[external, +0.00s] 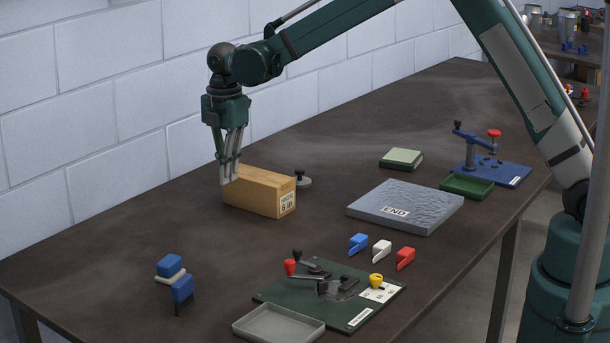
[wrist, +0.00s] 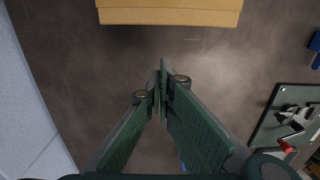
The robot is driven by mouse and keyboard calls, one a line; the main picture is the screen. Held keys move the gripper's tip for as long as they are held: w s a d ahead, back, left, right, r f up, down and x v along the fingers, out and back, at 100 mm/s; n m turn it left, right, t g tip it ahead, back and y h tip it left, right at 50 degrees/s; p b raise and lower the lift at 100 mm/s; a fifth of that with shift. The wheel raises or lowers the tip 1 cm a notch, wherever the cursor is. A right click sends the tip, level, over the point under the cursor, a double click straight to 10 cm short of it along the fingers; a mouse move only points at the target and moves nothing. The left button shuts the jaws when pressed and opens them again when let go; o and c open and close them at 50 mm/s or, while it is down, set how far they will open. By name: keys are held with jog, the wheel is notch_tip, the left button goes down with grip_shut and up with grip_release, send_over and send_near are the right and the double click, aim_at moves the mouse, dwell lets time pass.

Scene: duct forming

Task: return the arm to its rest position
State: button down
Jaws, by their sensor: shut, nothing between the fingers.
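My gripper (external: 227,180) points down over the dark table, at the left end of a tan wooden block labelled "6 in" (external: 262,194). Its fingers are shut with nothing between them. In the wrist view the fingertips (wrist: 160,80) meet, and the block (wrist: 170,8) lies apart from them at the top edge. In the external view the fingers overlap the block's left end; I cannot tell there whether they touch it. My arm is stretched out from its base at the right over the table.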

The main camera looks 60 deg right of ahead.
jog(key=shift+r, duration=0.1)
dwell(0.3)
jog(key=s+d+r+m+t, duration=0.2)
jog(key=s+d+r+m, duration=0.15)
jog(key=s+r, duration=0.75)
jog(key=s+d+r+m+t, duration=0.1)
jog(key=s+d+r+m, duration=0.3)
jog(key=s+r, duration=0.65)
jog(key=s+d+f+m+t, duration=0.1)
jog(key=s+m, duration=0.4)
jog(key=s, duration=0.9)
jog(key=s+d+f+m+t, duration=0.2)
jog(key=s+m, duration=0.3)
jog(key=s, duration=1)
jog(key=shift+s+d+f+t, duration=0.2)
jog(key=shift+d+f+t, duration=0.05)
jog(key=shift+f+t, duration=0.35)
